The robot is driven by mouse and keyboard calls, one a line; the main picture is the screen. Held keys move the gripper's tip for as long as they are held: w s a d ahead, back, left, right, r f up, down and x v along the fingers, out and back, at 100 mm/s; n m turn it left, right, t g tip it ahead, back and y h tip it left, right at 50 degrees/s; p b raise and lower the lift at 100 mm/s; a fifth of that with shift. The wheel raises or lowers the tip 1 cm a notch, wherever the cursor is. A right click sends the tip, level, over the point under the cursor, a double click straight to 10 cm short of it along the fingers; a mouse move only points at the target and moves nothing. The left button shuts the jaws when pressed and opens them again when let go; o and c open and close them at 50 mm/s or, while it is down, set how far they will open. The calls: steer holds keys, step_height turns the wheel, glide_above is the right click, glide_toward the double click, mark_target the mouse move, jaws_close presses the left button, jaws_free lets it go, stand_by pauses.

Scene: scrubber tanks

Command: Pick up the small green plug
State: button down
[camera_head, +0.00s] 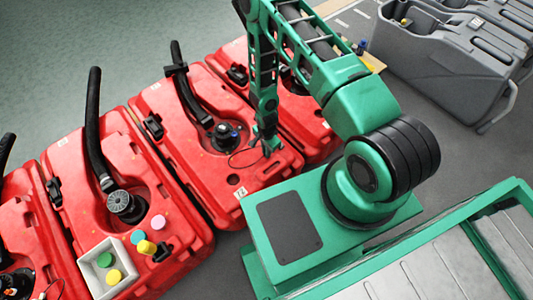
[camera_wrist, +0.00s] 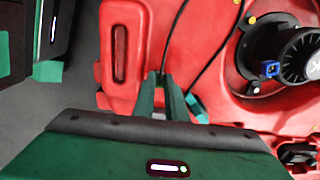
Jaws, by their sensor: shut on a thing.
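My gripper (camera_head: 267,147) is low over the red tank marked 12 (camera_head: 190,120), near its right-hand end. In the wrist view my gripper (camera_wrist: 161,78) has its two dark green fingers close together, pointing at the red surface. A small bright green piece (camera_wrist: 196,107), which looks like the small green plug, shows against the right finger. The fingers are shut on it, but they hide most of it and its exact seat between them is not clear. In the head view the plug cannot be told from the green gripper.
A thin black cord (camera_wrist: 207,50) runs close by the fingers. A black cap (camera_wrist: 300,57) with a blue clip (camera_wrist: 269,69) lies to the right. A white tray (camera_head: 84,274) with coloured caps stands on another red tank. Grey tanks (camera_head: 440,60) stand at the back right.

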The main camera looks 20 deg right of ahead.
steer(key=shift+r, duration=0.1)
steer(key=shift+w+r, duration=0.1)
steer(key=shift+r, duration=0.4)
steer(key=r, duration=0.2)
steer(key=a+r, duration=0.1)
steer(key=shift+s+r, duration=0.3)
steer(key=shift+r, duration=0.05)
steer(key=s+a+r+n, duration=0.5)
steer(key=a+r, duration=0.1)
steer(key=a, duration=0.3)
steer(key=shift+s, duration=0.3)
steer(key=shift+r, duration=0.1)
steer(key=w, duration=2.1)
steer(key=shift+w+a+f, duration=0.15)
steer(key=shift+w+f, duration=0.2)
steer(key=shift+f, duration=0.05)
